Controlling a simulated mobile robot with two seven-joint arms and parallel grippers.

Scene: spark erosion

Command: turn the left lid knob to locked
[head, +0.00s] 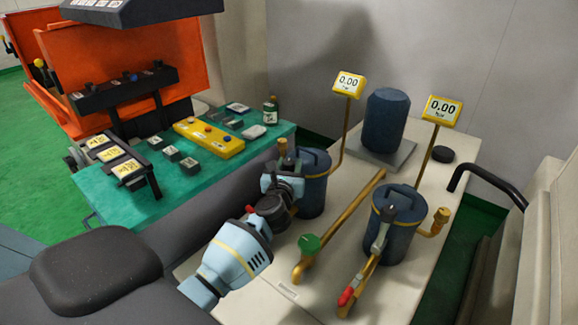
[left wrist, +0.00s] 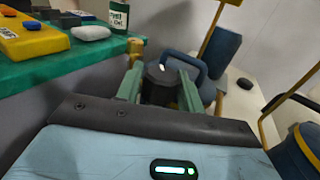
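The left dark blue pot (head: 312,190) stands on the pale bench, partly hidden by my left gripper (head: 284,160). The left wrist view shows its blue lid handle (left wrist: 187,66) and a dark round knob (left wrist: 160,88) with a small white mark on top. The green fingers of my left gripper (left wrist: 159,82) stand on either side of that knob. Whether they press on it is unclear. The knob's locked mark is not readable. The right pot (head: 395,240) has a similar lid with a grey lever-like knob (head: 385,225). My right gripper is not in view.
Two yellow 0.00 displays (head: 348,84) (head: 442,111) stand on brass posts. A teal table (head: 165,205) with a yellow button box (head: 208,138) lies left.

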